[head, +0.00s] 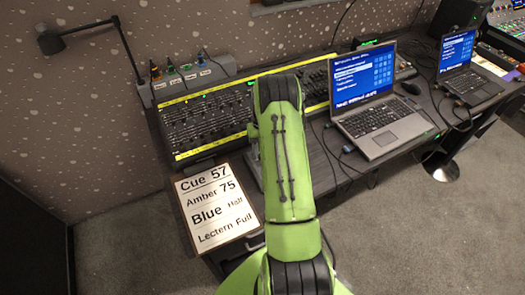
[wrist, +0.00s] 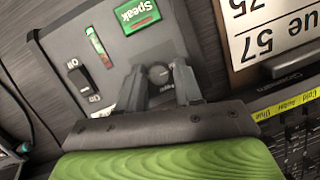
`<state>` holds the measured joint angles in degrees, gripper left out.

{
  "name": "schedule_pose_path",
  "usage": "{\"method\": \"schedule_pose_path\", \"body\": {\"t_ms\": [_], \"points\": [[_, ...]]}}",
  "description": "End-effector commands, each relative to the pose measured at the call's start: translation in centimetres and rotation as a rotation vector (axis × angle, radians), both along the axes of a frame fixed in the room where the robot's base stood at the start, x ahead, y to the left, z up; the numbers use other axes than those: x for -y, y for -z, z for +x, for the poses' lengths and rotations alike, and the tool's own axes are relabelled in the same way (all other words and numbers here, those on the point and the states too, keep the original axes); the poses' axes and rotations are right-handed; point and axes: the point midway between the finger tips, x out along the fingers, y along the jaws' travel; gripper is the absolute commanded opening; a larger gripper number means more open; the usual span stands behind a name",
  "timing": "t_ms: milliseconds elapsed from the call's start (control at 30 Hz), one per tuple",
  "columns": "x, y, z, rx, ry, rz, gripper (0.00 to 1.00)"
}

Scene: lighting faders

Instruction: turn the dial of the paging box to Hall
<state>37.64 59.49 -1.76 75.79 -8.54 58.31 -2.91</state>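The paging box (wrist: 95,45) is a dark grey box in the wrist view, with a green Speak button (wrist: 138,14), a level strip and a black on/off switch (wrist: 78,78). Its small round dial (wrist: 159,73) shows between the fingertips of my gripper (wrist: 160,80). The fingers stand on either side of the dial with a little room visible around it; contact cannot be made out. The dial's position marks are mostly hidden or too blurred to read. In the head view my green arm hides the gripper and most of the box.
A printed card (head: 215,204) with "Blue Hall" among its lines lies left of my arm; its edge is close to the box. A fader desk (head: 206,122) with yellow strips runs behind. A laptop (head: 372,98) stands right. Cables cross the table.

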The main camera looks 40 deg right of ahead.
Motion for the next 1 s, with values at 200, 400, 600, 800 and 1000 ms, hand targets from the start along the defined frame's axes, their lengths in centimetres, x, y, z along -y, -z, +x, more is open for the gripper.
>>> {"method": "schedule_pose_path", "body": {"t_ms": [200, 400, 600, 800, 1000], "points": [[0.1, 0.0, -0.1, -0.002, 0.004, -0.001, 0.34], [0.6, -2.4, 0.4, 0.002, 0.005, -0.005, 0.34], [1.6, -8.0, 1.3, 0.003, 0.003, -0.005, 0.34], [2.6, -13.0, 2.1, 0.002, 0.004, -0.003, 0.34], [3.0, -15.2, 2.4, -0.002, 0.003, -0.001, 0.34]]}}
